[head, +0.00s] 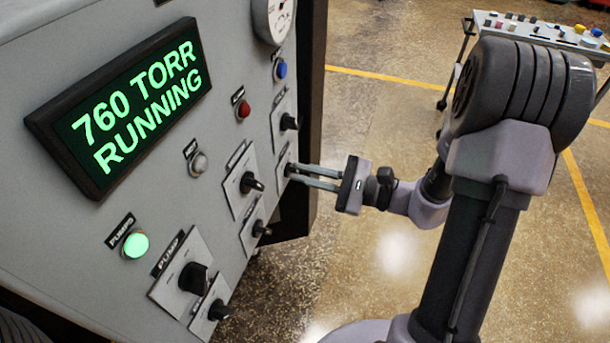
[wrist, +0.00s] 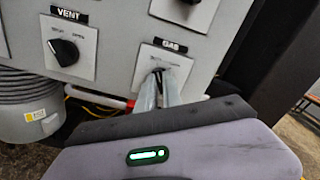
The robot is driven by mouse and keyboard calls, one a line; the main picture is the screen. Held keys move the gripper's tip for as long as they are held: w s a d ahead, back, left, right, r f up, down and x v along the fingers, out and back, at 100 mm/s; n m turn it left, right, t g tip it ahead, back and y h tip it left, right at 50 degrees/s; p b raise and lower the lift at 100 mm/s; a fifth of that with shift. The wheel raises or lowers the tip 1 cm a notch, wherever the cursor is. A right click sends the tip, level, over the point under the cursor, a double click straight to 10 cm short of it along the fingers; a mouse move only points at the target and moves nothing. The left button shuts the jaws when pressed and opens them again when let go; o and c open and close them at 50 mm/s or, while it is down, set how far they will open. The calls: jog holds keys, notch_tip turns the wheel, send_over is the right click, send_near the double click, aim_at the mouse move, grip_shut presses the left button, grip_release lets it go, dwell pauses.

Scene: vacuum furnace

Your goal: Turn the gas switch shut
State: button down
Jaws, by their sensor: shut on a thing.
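The gas switch is a dark knob on a pale square plate (wrist: 182,65) labelled GAS in the wrist view. My gripper (wrist: 160,80) has its two pale fingers at this knob, closed on its sides, and they hide most of it. In the head view my gripper (head: 290,170) reaches the right part of the panel from the right, with its fingertips at the gas switch plate. The exact angle of the knob cannot be made out.
A VENT knob (wrist: 64,52) sits left of the gas plate. More knobs, such as the PUMP knob (head: 194,277), and a display reading 760 TORR RUNNING (head: 135,110) are on the panel (head: 60,230). A cart (head: 540,30) stands at the back right. Open floor lies between.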

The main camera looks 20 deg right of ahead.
dwell(0.4)
jog(key=c, duration=1.5)
grip_release()
jog(key=p+v, duration=0.4)
jog(key=v, duration=1.3)
jog(key=shift+s+d, duration=0.15)
